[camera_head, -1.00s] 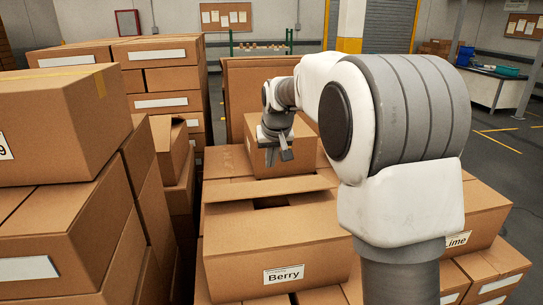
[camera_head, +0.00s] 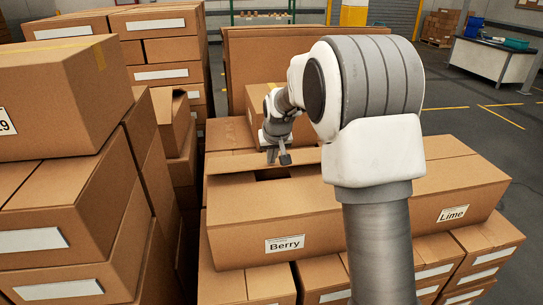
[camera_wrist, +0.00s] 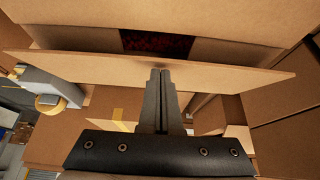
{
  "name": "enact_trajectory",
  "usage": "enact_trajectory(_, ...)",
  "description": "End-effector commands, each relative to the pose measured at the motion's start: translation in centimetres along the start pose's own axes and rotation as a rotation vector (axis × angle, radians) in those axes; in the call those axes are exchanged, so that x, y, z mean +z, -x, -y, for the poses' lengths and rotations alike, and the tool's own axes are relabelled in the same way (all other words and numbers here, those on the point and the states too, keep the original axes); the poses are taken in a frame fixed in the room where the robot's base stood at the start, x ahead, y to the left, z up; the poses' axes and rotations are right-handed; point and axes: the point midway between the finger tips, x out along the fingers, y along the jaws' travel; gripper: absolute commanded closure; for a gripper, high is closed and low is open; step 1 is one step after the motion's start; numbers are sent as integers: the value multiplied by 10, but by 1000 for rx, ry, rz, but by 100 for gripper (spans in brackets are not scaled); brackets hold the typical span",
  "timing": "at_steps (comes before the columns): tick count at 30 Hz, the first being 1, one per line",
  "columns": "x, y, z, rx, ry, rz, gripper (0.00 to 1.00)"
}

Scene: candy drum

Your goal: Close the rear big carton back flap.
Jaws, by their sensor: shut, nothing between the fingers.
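The big carton labelled Berry (camera_head: 240,212) stands in the middle of the head view. Its back flap (camera_head: 232,163) is raised, and a dark gap (camera_head: 272,174) shows in its top. My gripper (camera_head: 279,158) is at the back flap, with its fingers pointing down. In the wrist view the flap (camera_wrist: 90,72) crosses the picture as a long band, with the dark opening (camera_wrist: 157,42) and dark red contents beyond it.
A carton labelled Lime (camera_head: 455,190) adjoins on the right, partly behind my arm. A smaller carton (camera_head: 265,100) stands behind my gripper. Stacked cartons (camera_head: 65,100) crowd the left side. Open floor (camera_head: 480,150) lies to the right.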

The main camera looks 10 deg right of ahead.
Motion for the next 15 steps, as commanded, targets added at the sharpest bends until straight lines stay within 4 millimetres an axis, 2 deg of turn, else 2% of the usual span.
enact_trajectory(15, 17, -16, 0, 0, 1, -111, 100)
